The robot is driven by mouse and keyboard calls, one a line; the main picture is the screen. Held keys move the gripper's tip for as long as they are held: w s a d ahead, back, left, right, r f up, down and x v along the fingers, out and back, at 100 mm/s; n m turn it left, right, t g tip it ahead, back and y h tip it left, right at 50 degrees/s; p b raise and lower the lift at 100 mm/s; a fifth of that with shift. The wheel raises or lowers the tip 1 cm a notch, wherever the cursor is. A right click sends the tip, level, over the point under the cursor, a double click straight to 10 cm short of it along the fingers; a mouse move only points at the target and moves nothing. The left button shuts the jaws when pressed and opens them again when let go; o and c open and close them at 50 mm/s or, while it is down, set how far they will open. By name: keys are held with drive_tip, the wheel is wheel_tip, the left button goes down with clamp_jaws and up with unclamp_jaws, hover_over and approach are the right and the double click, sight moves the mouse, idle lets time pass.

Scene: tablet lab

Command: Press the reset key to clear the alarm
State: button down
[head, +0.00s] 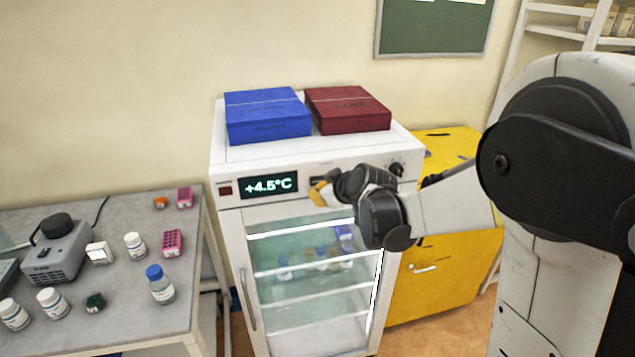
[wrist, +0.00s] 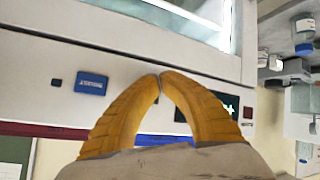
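The white glass-door fridge (head: 232,228) has a control panel along its top front. Its lit display (head: 268,185) reads +4.5°C, with a dark red square (head: 226,190) to its left. I cannot read which is the reset key. My gripper (wrist: 161,76) has its yellow fingertips together, with nothing between them. In the head view my gripper (head: 316,194) is in front of the panel, right of the display; contact cannot be told.
A blue box (head: 268,116) and a dark red box (head: 348,109) lie on the fridge. A dark knob (head: 396,169) is at the panel's right. A yellow cabinet (head: 450,270) stands to the right, and a grey bench (head: 115,290) with bottles to the left.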

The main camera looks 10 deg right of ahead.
drive_tip(key=shift+s, duration=0.1)
drive_tip(key=s, duration=0.4)
drive_tip(key=shift+s, duration=0.4)
idle(0.6)
drive_tip(key=s+f+m+g+h+b, duration=0.1)
drive_tip(key=s+f+m+b, duration=0.2)
drive_tip(key=s, duration=1.1)
drive_tip(key=s+f+m+g+h+b, duration=0.1)
drive_tip(key=s+f+m+b, duration=0.3)
drive_tip(key=s+f+b, duration=0.6)
drive_tip(key=s+g+b, duration=0.1)
drive_tip(key=s, duration=0.2)
drive_tip(key=shift+s+d+h+b, duration=0.3)
drive_tip(key=shift+s+d+b, duration=0.05)
drive_tip(key=shift+b, duration=0.05)
